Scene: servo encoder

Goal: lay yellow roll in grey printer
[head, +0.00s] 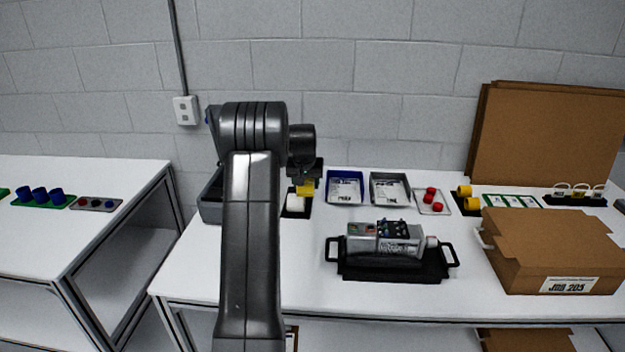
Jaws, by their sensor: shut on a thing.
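My gripper (304,176) is at the back of the table, pointing down, just right of my arm's upper link. It is shut on a yellow roll (306,189), of which only a small part shows below the fingers. The roll appears just above or in front of a white block-like thing (295,203) on a black base; I cannot tell whether they touch. A grey open box (211,207) stands left of my arm, partly hidden by it. I cannot tell for sure which thing is the grey printer. Two more yellow rolls (467,197) are on a black holder at the back right.
A grey device (384,243) sits on a black handled tray (395,272) in the middle front. Blue (345,174) and grey (390,177) bins stand behind it. A cardboard box (545,247) fills the right. The table's front left is free.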

